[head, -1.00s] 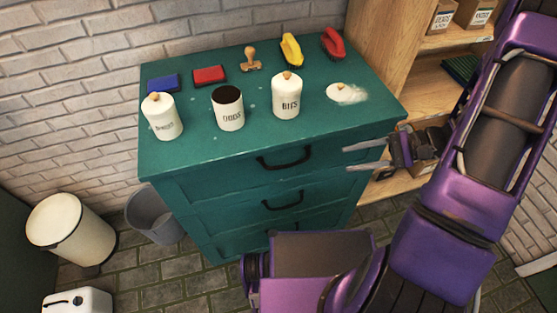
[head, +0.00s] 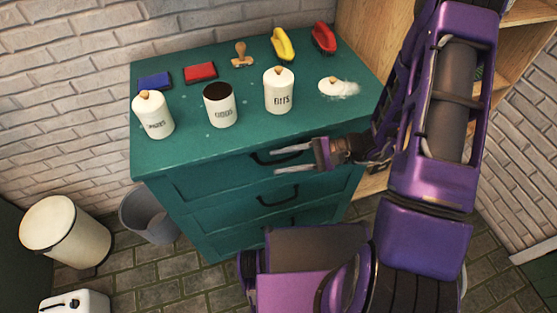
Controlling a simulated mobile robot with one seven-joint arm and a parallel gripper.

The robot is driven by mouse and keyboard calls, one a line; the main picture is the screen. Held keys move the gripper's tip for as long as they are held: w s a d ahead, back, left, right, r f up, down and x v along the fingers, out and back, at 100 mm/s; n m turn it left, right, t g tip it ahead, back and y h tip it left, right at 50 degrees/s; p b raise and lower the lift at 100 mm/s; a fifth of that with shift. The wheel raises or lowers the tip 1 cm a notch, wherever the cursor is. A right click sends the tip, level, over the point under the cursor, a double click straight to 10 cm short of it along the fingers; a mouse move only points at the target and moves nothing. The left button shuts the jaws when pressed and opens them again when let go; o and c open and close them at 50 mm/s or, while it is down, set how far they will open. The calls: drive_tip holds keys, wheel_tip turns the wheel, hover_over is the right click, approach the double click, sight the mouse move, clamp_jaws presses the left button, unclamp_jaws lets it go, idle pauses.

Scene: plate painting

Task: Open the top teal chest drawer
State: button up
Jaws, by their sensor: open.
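The teal chest (head: 200,185) stands against the brick wall, with black curved handles on its drawer fronts. The top drawer (head: 215,177) looks shut. Its handle (head: 262,158) is partly hidden behind my gripper's upper finger. My gripper (head: 292,160) is open and empty, its two pale fingers pointing left in front of the chest. The fingertips overlap the right part of the top handle in the picture; I cannot tell whether they touch it. The second drawer's handle (head: 278,199) shows below the fingers.
A grey bucket (head: 150,215) and cream bin (head: 66,232) stand left. A wooden shelf (head: 365,35) is at right.

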drive_tip(key=shift+a+f, duration=0.2)
drive_tip(key=shift+a, duration=0.4)
clamp_jaws()
idle(1.1)
